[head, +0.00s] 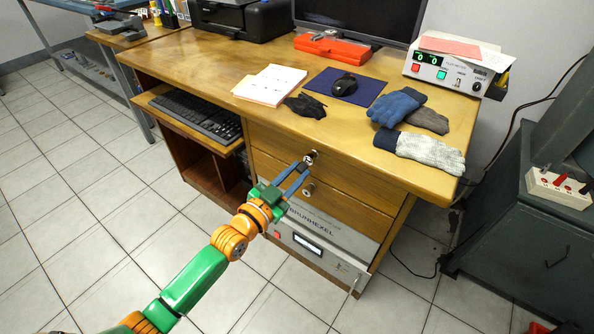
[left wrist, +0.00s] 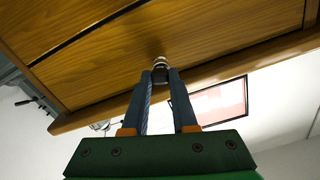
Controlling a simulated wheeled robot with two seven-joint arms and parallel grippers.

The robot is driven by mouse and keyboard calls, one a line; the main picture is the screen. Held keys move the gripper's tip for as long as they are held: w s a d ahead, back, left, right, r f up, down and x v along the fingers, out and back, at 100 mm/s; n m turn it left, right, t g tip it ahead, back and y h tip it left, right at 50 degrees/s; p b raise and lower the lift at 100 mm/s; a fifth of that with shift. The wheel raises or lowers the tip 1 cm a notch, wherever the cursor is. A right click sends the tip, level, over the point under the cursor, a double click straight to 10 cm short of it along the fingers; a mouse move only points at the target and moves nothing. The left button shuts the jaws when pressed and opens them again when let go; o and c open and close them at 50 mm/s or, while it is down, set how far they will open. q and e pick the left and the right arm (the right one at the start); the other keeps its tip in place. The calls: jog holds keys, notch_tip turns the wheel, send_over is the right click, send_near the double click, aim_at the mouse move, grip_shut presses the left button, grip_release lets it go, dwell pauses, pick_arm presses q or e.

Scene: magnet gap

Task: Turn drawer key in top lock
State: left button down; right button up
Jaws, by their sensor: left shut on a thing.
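The wooden desk has a top drawer (head: 270,143) with a round metal lock (head: 312,155) on its front. My left gripper (head: 304,168) reaches up to this lock from the lower left. Its two long blue-grey fingers are shut on a small metal piece, the key (left wrist: 160,66), at the drawer front in the left wrist view. The fingers and the small size hide the key's shape, and I cannot tell how far it is turned. The drawer looks closed. My right gripper is not in view.
A second drawer below has its own round metal lock (head: 309,189). A grey instrument (head: 318,240) sits under it. Gloves (head: 430,150), a mouse pad (head: 366,92) and papers (head: 270,84) lie on the desk top. The tiled floor in front is clear.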

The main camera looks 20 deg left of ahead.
pick_arm(q)
jog(key=shift+r+m+p, duration=0.1)
jog(key=shift+m+p, duration=0.3)
jog(key=shift+m, duration=1.3)
jog(key=shift+m+p, duration=0.35)
jog(key=shift+m, duration=1.45)
jog(key=m, duration=0.2)
jog(key=shift+m, duration=0.4)
jog(key=m, duration=0.4)
jog(key=shift+s, duration=0.1)
jog(key=c, duration=0.6)
grip_release()
jog(key=shift+d, duration=0.15)
